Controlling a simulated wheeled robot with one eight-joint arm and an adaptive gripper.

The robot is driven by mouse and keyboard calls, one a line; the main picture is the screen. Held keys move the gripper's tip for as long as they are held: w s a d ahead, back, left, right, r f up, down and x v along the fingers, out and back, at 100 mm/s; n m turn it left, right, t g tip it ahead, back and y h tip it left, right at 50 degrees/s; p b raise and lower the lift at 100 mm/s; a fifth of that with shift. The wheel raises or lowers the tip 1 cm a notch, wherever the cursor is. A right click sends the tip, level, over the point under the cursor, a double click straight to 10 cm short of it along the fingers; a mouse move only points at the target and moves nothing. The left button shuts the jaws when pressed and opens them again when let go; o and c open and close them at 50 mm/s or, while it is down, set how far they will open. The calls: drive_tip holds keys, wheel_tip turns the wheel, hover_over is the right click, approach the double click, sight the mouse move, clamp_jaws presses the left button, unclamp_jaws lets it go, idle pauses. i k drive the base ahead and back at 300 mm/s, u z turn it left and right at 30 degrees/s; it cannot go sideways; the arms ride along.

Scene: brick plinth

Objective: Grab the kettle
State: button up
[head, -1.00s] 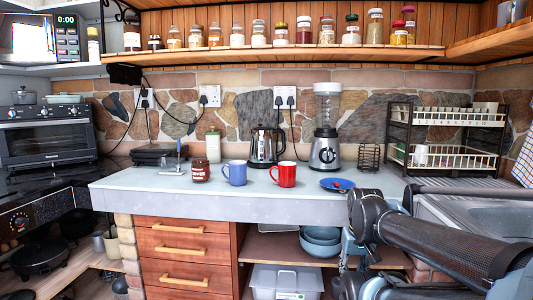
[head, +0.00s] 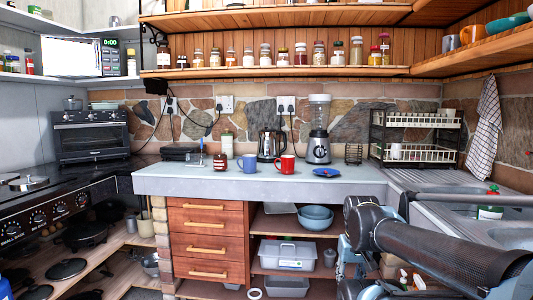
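The kettle (head: 269,146) is a dark, shiny electric kettle standing upright at the back of the light counter (head: 190,183), near the stone wall. A blue mug (head: 247,163) and a red mug (head: 287,164) stand in front of it, and the blender (head: 318,140) is to its right. My arm shows at the lower right, well apart from the kettle. My gripper's fingertips cannot be made out, so I cannot tell whether it is open or shut.
A dish rack (head: 416,140) stands at the back right by the sink. The front strip of the counter is clear. Drawers (head: 206,245) are below it.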

sight(268, 148)
drive_tip(key=k, duration=0.45)
drive_tip(key=u, duration=1.55)
drive_tip(key=i, duration=1.9)
drive_tip(key=z, duration=2.7)
